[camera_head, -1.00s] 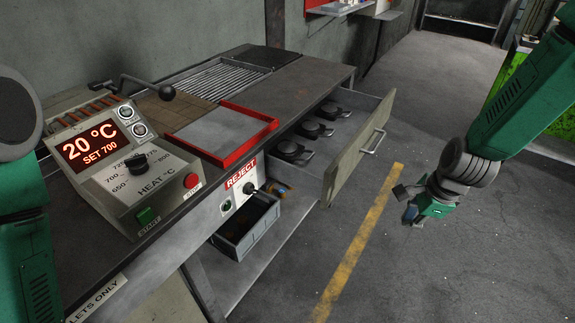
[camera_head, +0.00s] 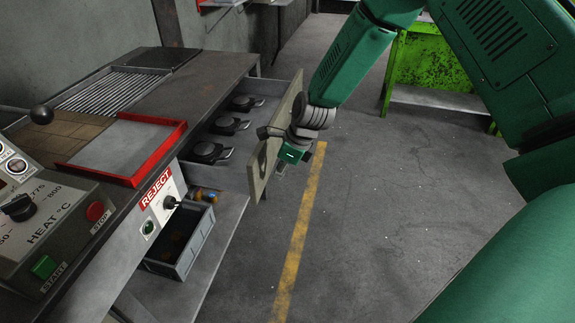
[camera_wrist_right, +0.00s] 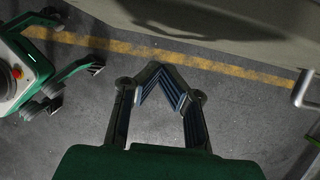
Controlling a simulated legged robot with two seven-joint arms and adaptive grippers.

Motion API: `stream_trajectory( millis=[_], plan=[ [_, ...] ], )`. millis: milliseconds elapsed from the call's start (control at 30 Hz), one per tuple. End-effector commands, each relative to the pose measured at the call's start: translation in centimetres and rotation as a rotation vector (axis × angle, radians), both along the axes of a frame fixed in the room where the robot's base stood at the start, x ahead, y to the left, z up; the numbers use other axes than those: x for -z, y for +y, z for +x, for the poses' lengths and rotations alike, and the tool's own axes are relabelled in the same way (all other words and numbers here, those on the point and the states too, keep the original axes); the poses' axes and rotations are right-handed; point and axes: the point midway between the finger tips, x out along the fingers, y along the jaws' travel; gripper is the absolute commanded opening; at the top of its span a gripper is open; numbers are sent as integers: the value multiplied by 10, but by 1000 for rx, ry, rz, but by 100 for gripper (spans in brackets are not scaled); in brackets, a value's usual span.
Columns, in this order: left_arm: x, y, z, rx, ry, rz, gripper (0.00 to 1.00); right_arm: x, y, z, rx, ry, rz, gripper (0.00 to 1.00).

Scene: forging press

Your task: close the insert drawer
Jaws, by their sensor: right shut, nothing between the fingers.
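The insert drawer (camera_head: 245,125) stands open from the bench, with several dark round inserts (camera_head: 228,124) inside. Its beige front panel (camera_head: 271,143) shows across the top of the right wrist view (camera_wrist_right: 225,22). The metal drawer handle (camera_wrist_right: 303,90) is at the right edge of that view, apart from the fingers. My right gripper (camera_head: 281,168) is on the outer side of the front panel, close to it. Its fingers converge at their tips in the wrist view (camera_wrist_right: 166,72), shut with nothing between them. Whether it touches the panel is unclear. My left gripper is out of view.
A red-rimmed tray (camera_head: 133,180) and a heat control box (camera_head: 50,225) sit on the bench. A grey reject bin (camera_head: 196,243) stands on the shelf below. A green table (camera_head: 445,97) is behind my right arm. The floor right of the yellow line (camera_head: 297,245) is clear.

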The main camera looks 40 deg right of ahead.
Motion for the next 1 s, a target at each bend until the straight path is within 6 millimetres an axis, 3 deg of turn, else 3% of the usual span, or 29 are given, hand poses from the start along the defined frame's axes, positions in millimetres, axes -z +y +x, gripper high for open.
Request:
stream_trajectory(
  millis=[200, 767, 1000],
  plan=[
    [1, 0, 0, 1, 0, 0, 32, -2, 15, 17, -2, -1, -2, 0],
    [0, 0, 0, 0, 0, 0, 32, -2, 21, 24, -2, -1, -2, 0],
    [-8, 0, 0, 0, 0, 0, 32, -3, 43, 50, -5, -4, -3, 0]
  ],
)
